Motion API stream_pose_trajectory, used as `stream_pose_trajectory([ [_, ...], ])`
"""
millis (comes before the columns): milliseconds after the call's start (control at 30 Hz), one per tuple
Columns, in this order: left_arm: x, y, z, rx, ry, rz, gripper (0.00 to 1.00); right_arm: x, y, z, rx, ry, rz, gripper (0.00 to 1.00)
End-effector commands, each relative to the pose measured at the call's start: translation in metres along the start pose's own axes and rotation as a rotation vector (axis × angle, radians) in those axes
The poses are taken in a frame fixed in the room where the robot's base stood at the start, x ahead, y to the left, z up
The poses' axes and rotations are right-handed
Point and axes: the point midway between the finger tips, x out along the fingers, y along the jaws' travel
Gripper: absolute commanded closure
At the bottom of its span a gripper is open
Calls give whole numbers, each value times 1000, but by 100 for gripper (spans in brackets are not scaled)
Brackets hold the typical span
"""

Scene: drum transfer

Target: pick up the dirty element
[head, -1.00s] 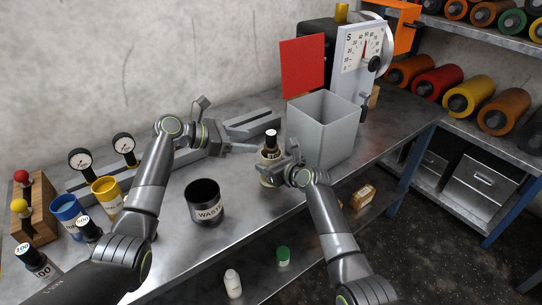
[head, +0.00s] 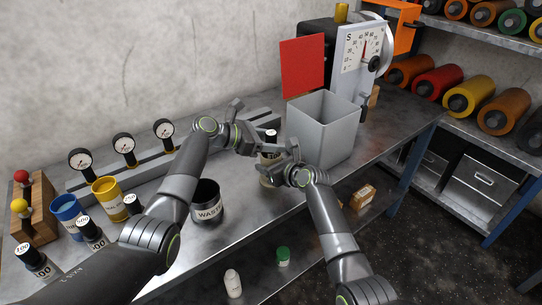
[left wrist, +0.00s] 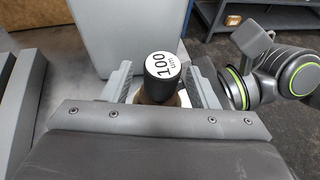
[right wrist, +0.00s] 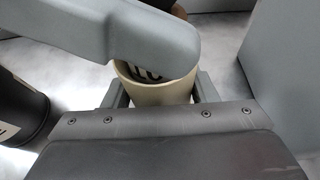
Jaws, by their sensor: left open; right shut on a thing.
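A dark-capped element with a white "100 um" label (left wrist: 162,66) stands in a cream cup (right wrist: 155,92). In the head view its cap (head: 271,135) shows behind my left gripper. My left gripper (head: 262,146) is open, with its fingers on either side of the cap in the left wrist view (left wrist: 160,84); contact cannot be told. My right gripper (head: 278,166) is shut on the cream cup, which also shows in the head view (head: 266,178). My left gripper hides most of the element in the right wrist view.
A black WASTE bin (head: 208,211) stands left of the cup, a grey square bin (head: 322,138) to its right. Several labelled dark elements (head: 90,232), a blue cup (head: 68,216) and a yellow cup (head: 110,200) stand at the left. Gauges (head: 124,144) line the back.

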Motion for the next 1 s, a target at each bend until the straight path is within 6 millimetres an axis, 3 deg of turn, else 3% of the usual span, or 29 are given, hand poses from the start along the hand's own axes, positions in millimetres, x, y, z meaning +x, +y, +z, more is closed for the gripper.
stream_pose_trajectory([
  [67, 0, 0, 0, 0, 0, 0, 46, 0, 0, -1, 0, 1, 0, 89],
  [467, 0, 0, 0, -1, 0, 0, 99, 0, 0, -1, 0, 1, 0, 89],
  [833, -1, 0, 2, 1, -2, 1, 100, 0, 0, 0, 0, 1, 0, 89],
  [1000, -8, 1, 18, 5, -5, 2, 100, 0, 0, 0, 0, 1, 0, 89],
])
